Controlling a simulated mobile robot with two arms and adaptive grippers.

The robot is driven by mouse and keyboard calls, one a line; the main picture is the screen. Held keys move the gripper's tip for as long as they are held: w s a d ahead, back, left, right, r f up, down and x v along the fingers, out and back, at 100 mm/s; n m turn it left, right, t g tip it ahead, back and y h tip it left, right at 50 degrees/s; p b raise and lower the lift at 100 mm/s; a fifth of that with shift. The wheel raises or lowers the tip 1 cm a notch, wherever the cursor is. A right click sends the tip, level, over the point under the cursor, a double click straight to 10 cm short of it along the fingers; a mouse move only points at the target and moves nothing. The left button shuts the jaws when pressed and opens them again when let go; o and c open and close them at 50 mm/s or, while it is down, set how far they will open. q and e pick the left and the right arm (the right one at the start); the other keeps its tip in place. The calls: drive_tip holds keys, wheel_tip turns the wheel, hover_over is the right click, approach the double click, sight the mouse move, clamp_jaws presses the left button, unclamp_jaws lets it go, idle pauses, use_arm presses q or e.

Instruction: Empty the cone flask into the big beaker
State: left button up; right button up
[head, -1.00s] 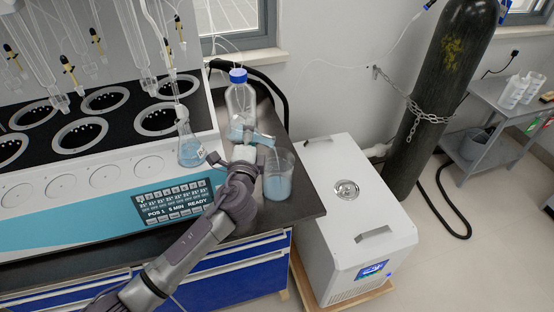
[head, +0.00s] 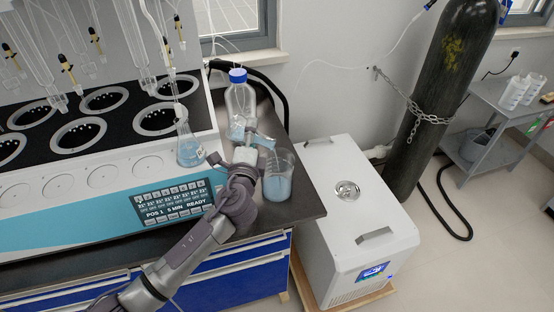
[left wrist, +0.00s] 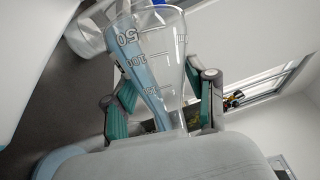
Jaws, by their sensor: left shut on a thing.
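My left gripper (head: 246,155) is shut on the cone flask (head: 264,140), tilted over beside the rim of the big beaker (head: 278,184). In the left wrist view the clear, graduated cone flask (left wrist: 152,45) sits between the green-padded fingers of my gripper (left wrist: 160,110), its wide base away from the wrist. Pale blue liquid lies slanted along one side of it, down toward the neck. The big beaker stands upright at the bench's right edge with blue liquid in its lower part. The flask's mouth is hidden, and I cannot tell whether liquid is flowing. My right gripper is not in view.
A blue-capped bottle (head: 240,100) stands just behind the gripper. Another conical flask (head: 187,143) with blue liquid stands at the distiller (head: 85,205), left of my gripper. A white chest unit (head: 350,210) stands on the floor to the right.

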use_arm(q)
drive_tip(key=shift+s+d+r+m+t, duration=0.15)
drive_tip(key=shift+r+m+t, duration=0.2)
drive_tip(key=shift+m, duration=0.35)
idle(1.1)
